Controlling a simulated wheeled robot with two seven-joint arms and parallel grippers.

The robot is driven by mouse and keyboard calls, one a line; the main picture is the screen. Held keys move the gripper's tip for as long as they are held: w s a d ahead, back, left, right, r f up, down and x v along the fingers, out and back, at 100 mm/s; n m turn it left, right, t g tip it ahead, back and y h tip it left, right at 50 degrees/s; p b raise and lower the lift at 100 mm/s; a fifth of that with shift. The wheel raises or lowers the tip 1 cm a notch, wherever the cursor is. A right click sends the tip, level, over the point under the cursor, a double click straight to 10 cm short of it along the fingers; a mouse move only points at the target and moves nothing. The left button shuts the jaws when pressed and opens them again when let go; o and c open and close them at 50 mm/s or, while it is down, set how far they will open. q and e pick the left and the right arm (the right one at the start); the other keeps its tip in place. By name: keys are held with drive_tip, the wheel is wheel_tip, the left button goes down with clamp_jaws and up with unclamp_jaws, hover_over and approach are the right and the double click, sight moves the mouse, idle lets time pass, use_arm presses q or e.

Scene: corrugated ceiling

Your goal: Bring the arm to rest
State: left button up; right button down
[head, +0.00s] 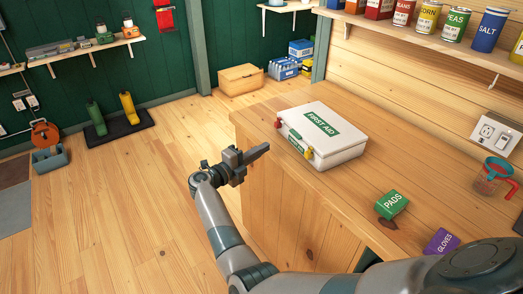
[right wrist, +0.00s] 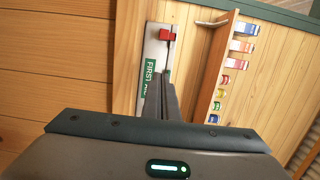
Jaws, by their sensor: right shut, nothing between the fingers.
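My right gripper (head: 262,150) is in the head view, at the near left edge of the wooden counter (head: 265,116). Its fingers are shut with nothing between them and point right, toward the first aid box. In the right wrist view the closed fingers (right wrist: 161,82) stand up in the middle of the picture. My right arm bends in from the lower right of the head view. My left gripper is not in the head view.
A white first aid box (head: 345,150) with a red and a yellow latch stands closed on the counter, just beyond the gripper. A green pads box (head: 392,204), a purple gloves box (head: 440,242) and a measuring cup (head: 492,177) stand right.

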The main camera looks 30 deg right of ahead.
idle(0.3)
drive_tip(key=s+a+f+n+t+y, duration=0.1)
drive_tip(key=a+f+n+t+y, duration=0.45)
drive_tip(key=f+n, duration=0.55)
drive_tip(key=s+a+f+n+t+y, duration=0.1)
drive_tip(key=a+f+n+t+y, duration=0.35)
drive_tip(key=f+n+t, duration=0.55)
drive_tip(key=s+a+f+n+g+y, duration=0.3)
drive_tip(key=s+f, duration=0.4)
drive_tip(key=f, duration=0.4)
drive_tip(key=s+a+f+n+g+y, duration=0.35)
drive_tip(key=s+f, duration=0.45)
drive_tip(key=f, duration=0.4)
drive_tip(key=s+a+f+n+g+y, duration=0.1)
drive_tip(key=s+f+n+g, duration=0.15)
drive_tip(key=s+f, duration=0.65)
drive_tip(key=s+f+n+g+y, duration=0.15)
drive_tip(key=s+f+g, duration=0.3)
drive_tip(key=s, duration=0.85)
drive_tip(key=s+d+f+n+g, duration=0.2)
drive_tip(key=s+f, duration=0.1)
drive_tip(key=s, duration=0.9)
drive_tip(key=s+d+f+n+g+h, duration=0.1)
drive_tip(key=s+d+f+n+g, duration=0.1)
drive_tip(key=s, duration=1.1)
drive_tip(key=shift+s+f+g, duration=0.3)
drive_tip(key=shift+f+g, duration=0.2)
drive_tip(key=shift+f, duration=0.2)
